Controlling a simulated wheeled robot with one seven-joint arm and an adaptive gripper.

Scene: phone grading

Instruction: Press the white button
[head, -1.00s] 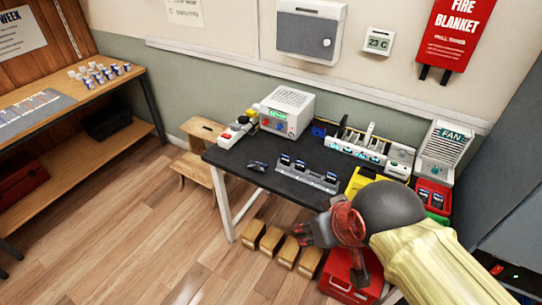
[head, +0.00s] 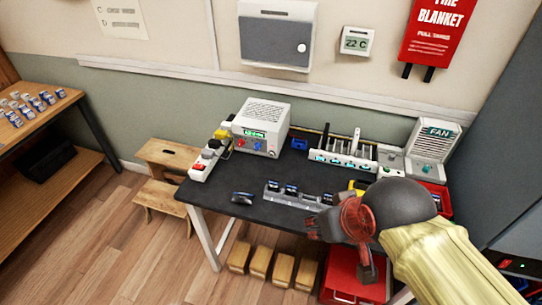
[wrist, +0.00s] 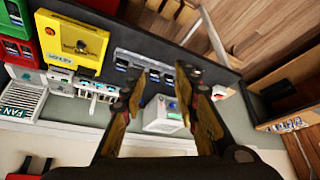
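I cannot make out for certain which part is the white button. A small round white spot (head: 301,48) shows on the grey wall box (head: 270,42); whether it is a button or a knob I cannot tell. My gripper (head: 312,226) is over the front of the black table (head: 225,208), apart from the wall box. In the wrist view my gripper (wrist: 158,80) has its two fingers spread with nothing held between them. The white fan unit (head: 432,148), with a small teal spot on its front, stands at the table's back right.
A white power supply (head: 262,126), a power strip (head: 210,152) and a slotted rack (head: 345,155) stand along the table's back. A grey phone holder (head: 278,198) lies near the front. A yellow device (wrist: 74,42) sits nearby. Wooden stools (head: 165,155) stand left.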

